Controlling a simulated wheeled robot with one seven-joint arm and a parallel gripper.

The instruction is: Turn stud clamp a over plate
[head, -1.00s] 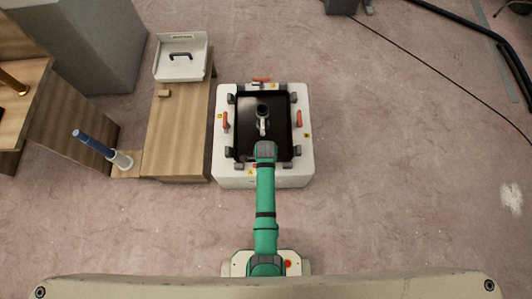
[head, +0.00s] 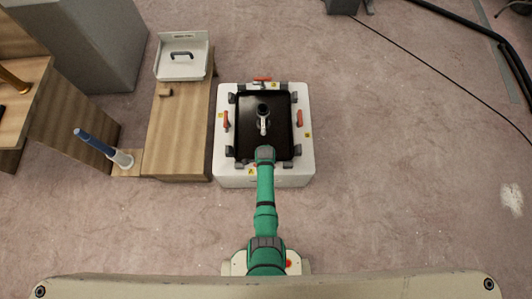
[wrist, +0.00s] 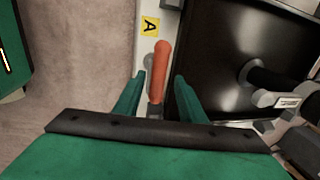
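In the head view my green arm hides this clamp at the near edge of the white housing (head: 302,165). The dark plate (head: 280,135) lies inside the housing's rim, and it also shows in the wrist view (wrist: 215,60).
Other orange clamp handles sit at the left (head: 227,119), right (head: 299,118) and far (head: 262,79) rims.

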